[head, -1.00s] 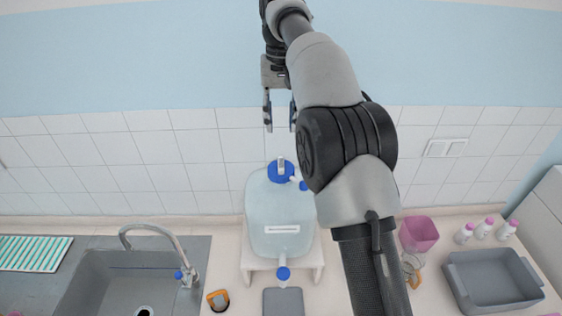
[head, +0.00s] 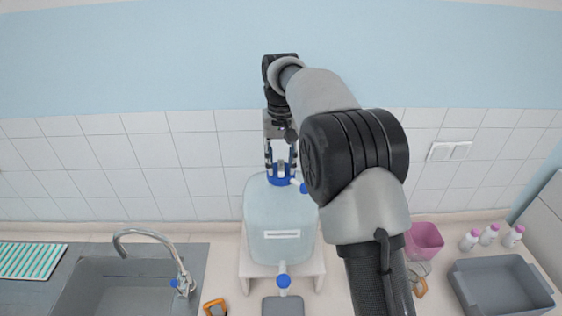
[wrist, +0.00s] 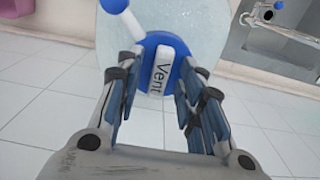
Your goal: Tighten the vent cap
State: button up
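The vent cap is the blue round cap (head: 279,182) on top of a translucent water container (head: 281,218). In the wrist view the cap (wrist: 168,44) carries a raised white tab (wrist: 159,70) marked "Vent". My gripper (head: 281,164) points down at the cap from above. Its fingers are open, one on each side of the white tab. In the wrist view the fingertips (wrist: 159,60) reach over the cap, with gaps between them and the tab. I cannot tell whether they touch the blue part.
A blue-capped side spout (head: 303,187) sits beside the cap. The container stands on a white stand (head: 315,265) with a blue tap (head: 283,281) in front. A sink (head: 110,285) with a faucet is at left; a pink beaker (head: 424,240) and grey tub (head: 500,285) are at right. The tiled wall is close behind.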

grip_shut()
dwell(0.3)
dwell(0.4)
